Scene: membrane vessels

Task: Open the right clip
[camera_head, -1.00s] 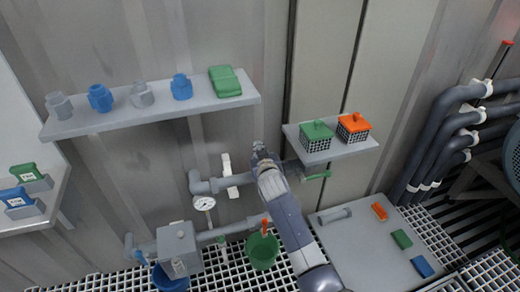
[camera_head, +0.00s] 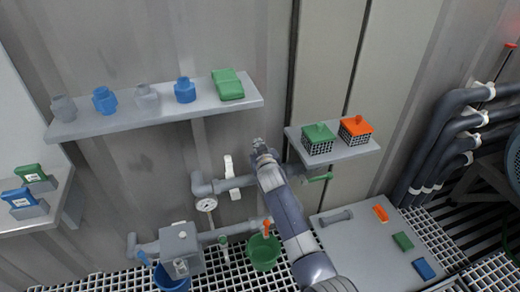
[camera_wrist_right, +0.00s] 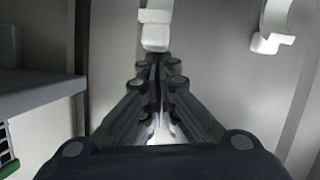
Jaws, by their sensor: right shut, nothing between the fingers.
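My right gripper (camera_head: 259,144) is shut and empty, in front of the grey pipe (camera_head: 240,182). In the right wrist view its fingertips (camera_wrist_right: 157,60) are together, just below the end of a white clip (camera_wrist_right: 155,30), seemingly the right clip. I cannot tell whether they touch. In the head view this clip is hidden behind my gripper and arm. Another white clip (camera_head: 230,177) sits around the pipe left of my gripper. It also shows as a curved piece at the upper right of the wrist view (camera_wrist_right: 275,22). My left gripper is out of view.
A long shelf (camera_head: 150,115) with several fittings is at upper left.

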